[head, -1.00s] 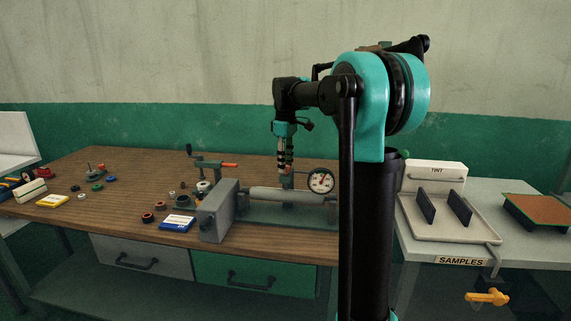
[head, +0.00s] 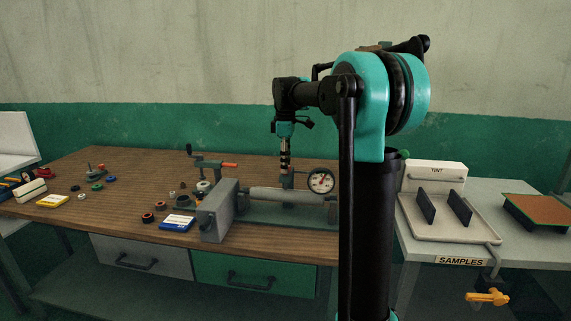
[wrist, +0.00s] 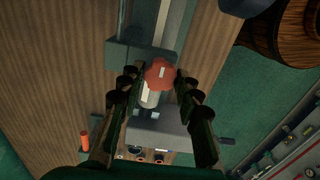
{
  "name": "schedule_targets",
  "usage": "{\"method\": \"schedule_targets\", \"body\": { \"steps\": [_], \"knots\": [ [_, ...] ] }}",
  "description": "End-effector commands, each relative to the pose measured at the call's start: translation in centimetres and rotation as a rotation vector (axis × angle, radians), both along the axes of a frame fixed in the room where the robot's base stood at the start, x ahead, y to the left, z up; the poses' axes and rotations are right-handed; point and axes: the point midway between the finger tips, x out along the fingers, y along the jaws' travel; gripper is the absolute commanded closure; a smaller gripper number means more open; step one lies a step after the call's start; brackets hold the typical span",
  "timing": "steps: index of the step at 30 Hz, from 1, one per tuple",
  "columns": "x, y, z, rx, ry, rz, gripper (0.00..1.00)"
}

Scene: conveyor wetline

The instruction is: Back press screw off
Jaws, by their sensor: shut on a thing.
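A red lobed knob (wrist: 161,74) with a pale mark on top shows in the wrist view, above the metal roller fixture; it looks like the head of the press screw. My gripper (wrist: 160,82) has its dark fingers on either side of the knob and is shut on it. In the head view my gripper (head: 286,165) points straight down over the back of the fixture, beside the dial gauge (head: 321,181). The knob is mostly hidden by the fingers there. The screw thread cannot be made out.
The grey roller (head: 280,195) runs right from a grey end block (head: 218,212). A crank with an orange grip (head: 230,165) stands behind to the left. Several rings and a blue box (head: 177,223) lie left of the block. A tray (head: 445,218) stands right.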

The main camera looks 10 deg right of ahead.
Motion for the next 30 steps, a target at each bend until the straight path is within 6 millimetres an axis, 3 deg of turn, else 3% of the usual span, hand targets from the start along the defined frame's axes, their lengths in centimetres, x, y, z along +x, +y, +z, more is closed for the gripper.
{"method": "schedule_targets", "body": {
  "steps": [2,3,8,20,30],
  "knots": [
    [0.0,0.0,0.0,-0.001,-0.001,0.000,0.96],
    [0.0,0.0,0.0,-0.001,-0.001,0.000,0.66],
    [0.0,0.0,0.0,0.000,0.000,0.000,0.46],
    [0.0,0.0,0.7,0.000,0.000,-0.001,0.46],
    [0.0,0.0,6.9,0.000,0.000,-0.001,0.46]
  ]
}}
